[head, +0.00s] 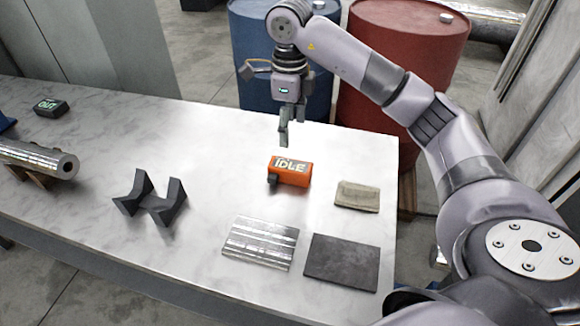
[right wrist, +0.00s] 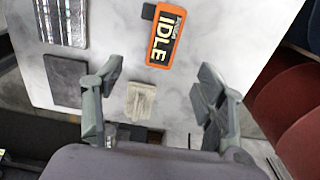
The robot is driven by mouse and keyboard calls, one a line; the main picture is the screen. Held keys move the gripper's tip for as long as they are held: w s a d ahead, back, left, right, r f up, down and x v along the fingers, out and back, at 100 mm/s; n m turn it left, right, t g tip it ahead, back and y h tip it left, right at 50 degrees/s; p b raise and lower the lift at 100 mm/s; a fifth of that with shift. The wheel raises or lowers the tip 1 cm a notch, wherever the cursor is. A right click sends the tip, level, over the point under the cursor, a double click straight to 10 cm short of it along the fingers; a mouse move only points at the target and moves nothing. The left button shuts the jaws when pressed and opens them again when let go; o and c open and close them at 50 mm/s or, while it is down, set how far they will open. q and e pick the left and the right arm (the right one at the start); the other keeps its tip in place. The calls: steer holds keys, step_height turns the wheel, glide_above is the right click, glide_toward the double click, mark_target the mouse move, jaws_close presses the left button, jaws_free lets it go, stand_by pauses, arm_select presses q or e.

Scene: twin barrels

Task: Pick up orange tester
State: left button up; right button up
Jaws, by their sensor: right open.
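The orange tester (head: 290,171) lies on the white marble table, with the word IDLE on its top and a black part at its left end. In the right wrist view the tester (right wrist: 167,36) is at the top centre, beyond the fingertips. My right gripper (head: 285,138) is above the table just behind the tester, apart from it. In the right wrist view my right gripper (right wrist: 155,82) has its two fingers spread wide with nothing held between them. My left gripper is in neither view.
A folded cloth (head: 357,196), dark plate (head: 341,262) and ribbed metal plate (head: 260,243) lie in front of the tester. A black V-block (head: 150,197), metal cylinder (head: 40,159) and OUT box (head: 50,107) are leftward. Blue (head: 252,60) and red (head: 367,105) barrels stand behind the table.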

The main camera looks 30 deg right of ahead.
mark_target(291, 165)
step_height(291, 165, down, 4)
steer(key=shift+s+r+p, duration=0.1)
steer(key=shift+s+p, duration=0.05)
steer(key=shift+p, duration=0.2)
step_height(291, 165, down, 5)
steer(key=shift+r+p, duration=0.15)
steer(key=shift+p, duration=0.25)
steer(key=shift+f, duration=0.55)
steer(key=f, duration=0.1)
steer(key=f+p, duration=0.1)
steer(key=f, duration=0.2)
steer(key=shift+w+d+f+p, duration=0.15)
steer(key=shift+w+d+p, duration=0.15)
steer(key=shift+w+p, duration=0.1)
steer(key=shift+f, duration=0.4)
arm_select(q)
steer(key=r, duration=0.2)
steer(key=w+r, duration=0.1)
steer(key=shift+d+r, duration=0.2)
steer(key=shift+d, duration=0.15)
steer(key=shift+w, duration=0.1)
